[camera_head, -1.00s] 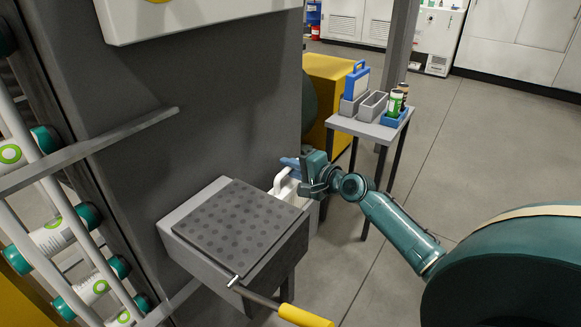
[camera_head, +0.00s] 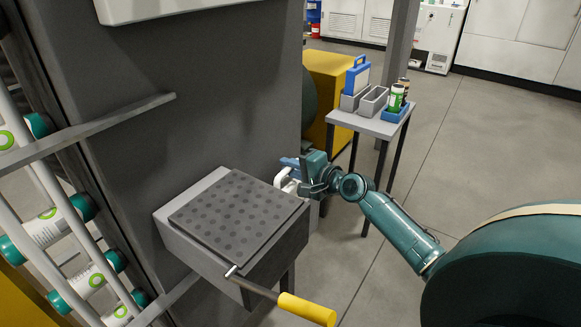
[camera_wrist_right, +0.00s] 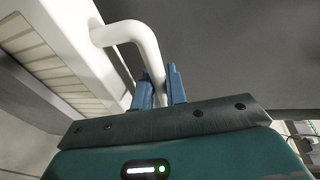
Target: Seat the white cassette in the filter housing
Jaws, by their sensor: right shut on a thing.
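The white cassette (camera_head: 291,187) shows partly behind the far right corner of a grey box; its lower part is hidden. In the right wrist view its white body (camera_wrist_right: 75,55) has ribbed panels and a bent white handle (camera_wrist_right: 125,32). My right gripper (camera_head: 293,163) reaches in from the right; its blue fingers (camera_wrist_right: 160,88) are shut around the handle. I cannot make out the filter housing for certain, nor whether the cassette touches it. My left gripper is out of view.
The grey box (camera_head: 172,222) with a dotted dark top (camera_head: 232,210) and yellow-handled lever (camera_head: 306,308) stands close in front. A side table (camera_head: 345,121) holds a blue-handled cassette (camera_head: 357,75), grey holders and cans. Rails with cans (camera_head: 45,228) are at left. Floor at right is clear.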

